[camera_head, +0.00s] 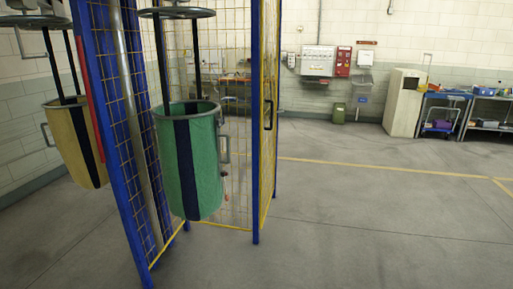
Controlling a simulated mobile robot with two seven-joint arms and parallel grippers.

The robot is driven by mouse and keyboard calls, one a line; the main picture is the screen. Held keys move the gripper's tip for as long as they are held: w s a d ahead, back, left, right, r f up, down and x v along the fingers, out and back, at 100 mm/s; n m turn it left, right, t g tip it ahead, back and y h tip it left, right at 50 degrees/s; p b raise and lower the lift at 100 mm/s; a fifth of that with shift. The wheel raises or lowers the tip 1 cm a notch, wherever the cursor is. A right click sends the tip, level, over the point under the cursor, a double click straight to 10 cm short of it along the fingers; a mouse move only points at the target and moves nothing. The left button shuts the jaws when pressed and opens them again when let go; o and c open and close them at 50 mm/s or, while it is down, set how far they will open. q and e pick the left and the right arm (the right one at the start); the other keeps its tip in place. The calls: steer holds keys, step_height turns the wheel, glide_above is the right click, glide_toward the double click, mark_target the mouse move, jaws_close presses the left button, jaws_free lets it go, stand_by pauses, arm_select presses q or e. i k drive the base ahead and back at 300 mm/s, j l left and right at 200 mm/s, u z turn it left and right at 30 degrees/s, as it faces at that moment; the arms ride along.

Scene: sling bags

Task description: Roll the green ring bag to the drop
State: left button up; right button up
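The green ring bag (207,165) hangs left of centre in the head view. It is a tall green sack with a dark blue vertical stripe and a grey side handle (224,150). Dark straps run up from it to a grey round ring or disc (177,12) at the top edge. Its bottom hangs clear of the floor. A tan bag (75,140) of the same kind, also with a dark stripe, hangs at the far left. Neither of my grippers is in view. The drop cannot be told for certain in this view.
A mesh cage with blue posts (116,150) and yellow wire stands around and behind the green bag. Open grey floor (370,220) with a yellow line lies to the right.

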mark_target(188, 151)
steer(key=i+u, duration=0.1)
steer(key=i, duration=0.7)
steer(key=i+l+u, duration=0.1)
steer(key=i, duration=0.65)
steer(key=l, duration=0.1)
